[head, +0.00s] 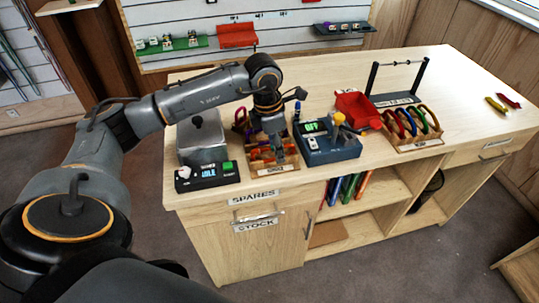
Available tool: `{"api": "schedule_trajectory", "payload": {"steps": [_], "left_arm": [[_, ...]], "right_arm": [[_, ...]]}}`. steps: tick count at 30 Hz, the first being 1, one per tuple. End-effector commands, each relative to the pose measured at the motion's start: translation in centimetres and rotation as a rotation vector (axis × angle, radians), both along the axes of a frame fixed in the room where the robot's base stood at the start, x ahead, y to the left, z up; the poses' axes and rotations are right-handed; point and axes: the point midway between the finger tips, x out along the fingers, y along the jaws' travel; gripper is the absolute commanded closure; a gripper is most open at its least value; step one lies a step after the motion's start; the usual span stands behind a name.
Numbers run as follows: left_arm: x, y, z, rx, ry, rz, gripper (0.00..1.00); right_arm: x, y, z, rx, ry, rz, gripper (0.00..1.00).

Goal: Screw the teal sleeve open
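My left arm reaches in from the left, and its gripper (276,150) points down over a small wooden tray (273,171) near the front edge of the bench. The tray holds several small coloured pieces, partly hidden by the gripper. I cannot make out a teal sleeve among them at this size. The fingertips are too small and dark to show whether they are apart or closed on something. On the right, a wooden rack (417,145) holds several carabiners in red, blue, green and orange. My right gripper is not in view.
Left of the tray stand a grey box (200,140) and a black unit reading IDLE (207,177). Right of it are a blue-grey device reading OFF (327,148), a red bin (357,110) and a black bar stand (398,98). The bench's right part is mostly clear.

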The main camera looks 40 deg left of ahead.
Motion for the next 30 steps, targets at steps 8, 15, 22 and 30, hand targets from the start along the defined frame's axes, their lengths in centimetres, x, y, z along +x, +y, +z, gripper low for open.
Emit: {"api": "schedule_trajectory", "payload": {"steps": [8,15,22,30], "left_arm": [[0.0,-0.1,-1.2,-0.001,0.002,-0.001,0.58],[0.0,-0.1,-2.1,-0.001,0.002,-0.001,0.58],[0.0,0.0,-2.1,-0.001,0.002,-0.001,0.58],[0.2,0.2,-2.2,-0.001,0.001,0.001,0.58]], "right_arm": [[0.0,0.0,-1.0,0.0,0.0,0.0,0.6],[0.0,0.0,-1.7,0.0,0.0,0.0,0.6],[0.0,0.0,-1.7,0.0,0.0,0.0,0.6],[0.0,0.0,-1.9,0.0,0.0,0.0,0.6]]}}
